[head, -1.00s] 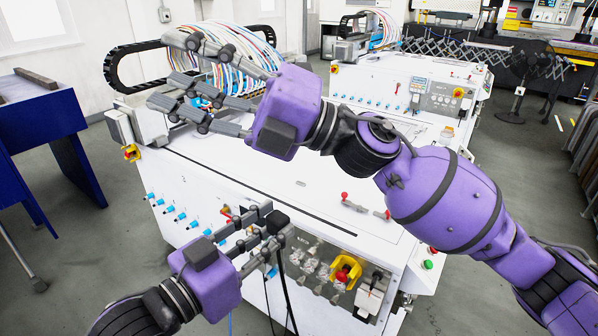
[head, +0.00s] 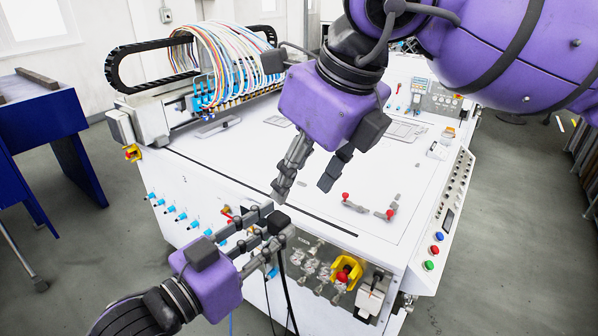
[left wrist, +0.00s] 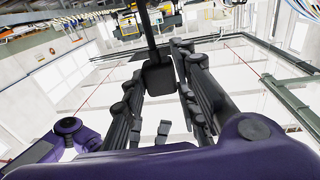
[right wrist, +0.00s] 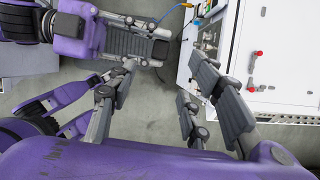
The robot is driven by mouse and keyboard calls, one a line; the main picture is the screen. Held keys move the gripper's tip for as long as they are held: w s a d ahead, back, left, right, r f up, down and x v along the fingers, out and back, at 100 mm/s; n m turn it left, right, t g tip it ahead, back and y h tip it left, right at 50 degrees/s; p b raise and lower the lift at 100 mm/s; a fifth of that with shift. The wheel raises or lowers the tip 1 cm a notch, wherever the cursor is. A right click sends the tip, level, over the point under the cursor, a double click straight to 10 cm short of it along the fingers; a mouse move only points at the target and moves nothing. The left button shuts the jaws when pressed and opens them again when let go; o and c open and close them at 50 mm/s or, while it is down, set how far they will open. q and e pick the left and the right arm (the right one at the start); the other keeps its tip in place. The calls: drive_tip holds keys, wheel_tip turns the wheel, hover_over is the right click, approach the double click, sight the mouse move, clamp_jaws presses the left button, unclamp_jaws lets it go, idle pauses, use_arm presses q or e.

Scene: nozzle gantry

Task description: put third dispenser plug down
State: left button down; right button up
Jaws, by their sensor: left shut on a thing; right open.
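My left gripper (head: 266,229) is at the front face of the white machine (head: 240,150). It is shut on a black dispenser plug (head: 279,223), with a dark cable (head: 284,285) hanging below it. In the left wrist view the black plug (left wrist: 158,76) sits between the fingers, its cable running to the top edge. My right gripper (head: 308,180) is open and empty above the machine's top, fingers pointing down. In the right wrist view its fingers (right wrist: 160,95) are spread with nothing between them.
Several blue fittings (head: 170,213) line the machine's front, with a yellow-and-red switch (head: 345,272) to the right. A gantry with coloured tubes (head: 225,60) stands at the back left. Red-knobbed handles (head: 368,207) lie on the top. A blue table (head: 45,130) stands left.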

sight(280, 219)
drive_tip(key=x, duration=1.1)
drive_tip(key=shift+a+f, duration=0.15)
drive_tip(key=shift+f, duration=0.2)
drive_tip(key=shift+c, duration=0.6)
clamp_jaws()
use_arm(q)
drive_tip(key=c, duration=1.4)
unclamp_jaws()
drive_tip(key=shift+o, duration=0.5)
